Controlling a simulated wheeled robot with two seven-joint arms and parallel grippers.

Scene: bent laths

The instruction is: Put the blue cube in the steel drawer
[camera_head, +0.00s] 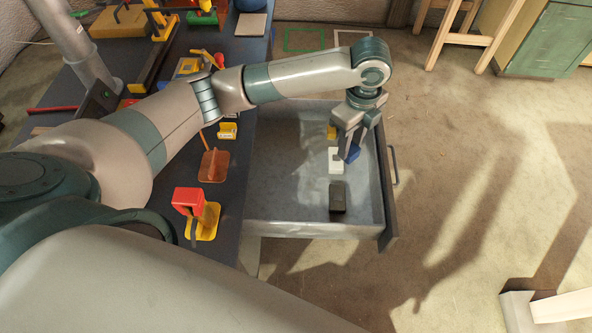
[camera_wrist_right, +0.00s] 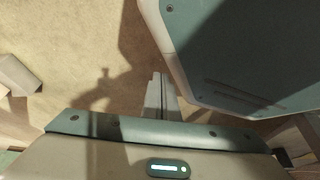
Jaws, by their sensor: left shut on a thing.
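The steel drawer (camera_head: 285,190) is pulled out from the dark bench. My left gripper (camera_head: 346,150) points down inside it, toward its front. It is shut on the blue cube (camera_head: 354,152), which is partly hidden by the fingers. I cannot tell whether the cube touches the drawer floor. My right gripper is out of the head view; in the right wrist view its fingers (camera_wrist_right: 161,94) lie close together with nothing seen between them.
Inside the drawer are a yellow block (camera_head: 331,132), a white block (camera_head: 335,161) and a dark block (camera_head: 338,197). The bench (camera_head: 225,215) holds a red-and-yellow piece (camera_head: 205,219), a brown piece (camera_head: 213,166) and several others. Floor right of the drawer is open.

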